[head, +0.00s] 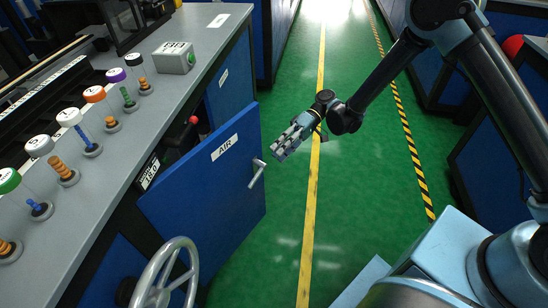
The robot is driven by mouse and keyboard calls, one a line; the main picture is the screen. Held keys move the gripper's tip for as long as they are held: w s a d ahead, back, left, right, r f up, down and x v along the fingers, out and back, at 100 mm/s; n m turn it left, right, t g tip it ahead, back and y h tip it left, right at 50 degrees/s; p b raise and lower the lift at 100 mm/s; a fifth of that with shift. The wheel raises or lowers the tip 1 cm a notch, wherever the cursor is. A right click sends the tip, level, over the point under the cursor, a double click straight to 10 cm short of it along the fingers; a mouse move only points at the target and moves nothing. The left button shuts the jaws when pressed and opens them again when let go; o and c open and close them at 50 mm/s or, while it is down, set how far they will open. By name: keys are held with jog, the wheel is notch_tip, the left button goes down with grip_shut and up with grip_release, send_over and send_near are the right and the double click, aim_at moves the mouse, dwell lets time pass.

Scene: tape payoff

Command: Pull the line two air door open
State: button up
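The blue air door (215,180), with a white AIR label (224,147), stands swung out from the bench front at the left, partly open. Its grey lever handle (257,173) is near the door's right edge. My gripper (279,152) is up and to the right of the handle, apart from it in the picture, and points down-left. Nothing shows between its fingers. Whether they are open or shut is unclear. A dark space with a red knob (193,120) shows behind the door. I cannot read a line number on the door.
A grey handwheel (166,277) stands in front of the door at the bottom. The bench top (200,35) carries several spools with coloured caps and a grey box (175,57). The green aisle floor (365,190) is clear right of the door. Blue cabinets (485,165) line the right.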

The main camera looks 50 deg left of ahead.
jog(key=shift+w+r, duration=0.15)
jog(key=shift+w, duration=0.3)
